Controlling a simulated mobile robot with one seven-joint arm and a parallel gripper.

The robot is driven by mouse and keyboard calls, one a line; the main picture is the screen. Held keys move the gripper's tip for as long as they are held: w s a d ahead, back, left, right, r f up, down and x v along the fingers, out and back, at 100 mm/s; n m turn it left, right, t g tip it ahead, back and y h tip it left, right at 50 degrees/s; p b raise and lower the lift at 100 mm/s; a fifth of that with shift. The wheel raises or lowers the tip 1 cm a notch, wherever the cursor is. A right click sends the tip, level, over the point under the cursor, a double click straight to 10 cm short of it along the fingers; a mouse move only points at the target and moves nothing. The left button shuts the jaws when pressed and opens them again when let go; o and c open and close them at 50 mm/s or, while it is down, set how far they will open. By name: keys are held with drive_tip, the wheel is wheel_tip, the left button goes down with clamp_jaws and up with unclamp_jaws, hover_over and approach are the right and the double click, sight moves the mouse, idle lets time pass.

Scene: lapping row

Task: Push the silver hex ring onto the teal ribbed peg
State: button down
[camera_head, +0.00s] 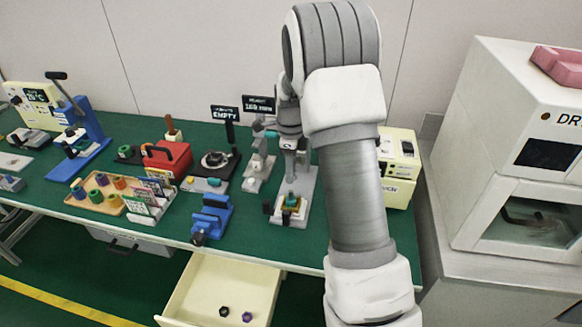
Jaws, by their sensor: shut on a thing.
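A grey hand press (306,183) stands on the bench at centre. I cannot make out the silver hex ring at this size. My gripper (290,143) is at the top of the press, under my wrist. It is shut, apparently on the press lever, which is mostly hidden by the gripper and arm.
A second grey press (258,168) stands close on the left, and a blue vise (212,217) in front. An open drawer (190,297) holds a black and a purple piece. A cream machine (398,165) is behind my arm, and a white dryer (500,140) is at right.

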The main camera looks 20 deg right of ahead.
sight(291, 191)
drive_tip(key=shift+f+b, duration=0.75)
drive_tip(key=shift+f, duration=0.95)
drive_tip(key=shift+f+b, duration=0.85)
drive_tip(key=shift+f, duration=1.35)
idle(0.5)
drive_tip(key=c, duration=0.5)
unclamp_jaws()
drive_tip(key=shift+r, duration=0.1)
wheel_tip(291, 191, up, 17)
drive_tip(key=p, duration=0.2)
drive_tip(key=shift+r+p, duration=0.2)
drive_tip(key=shift+p, duration=0.1)
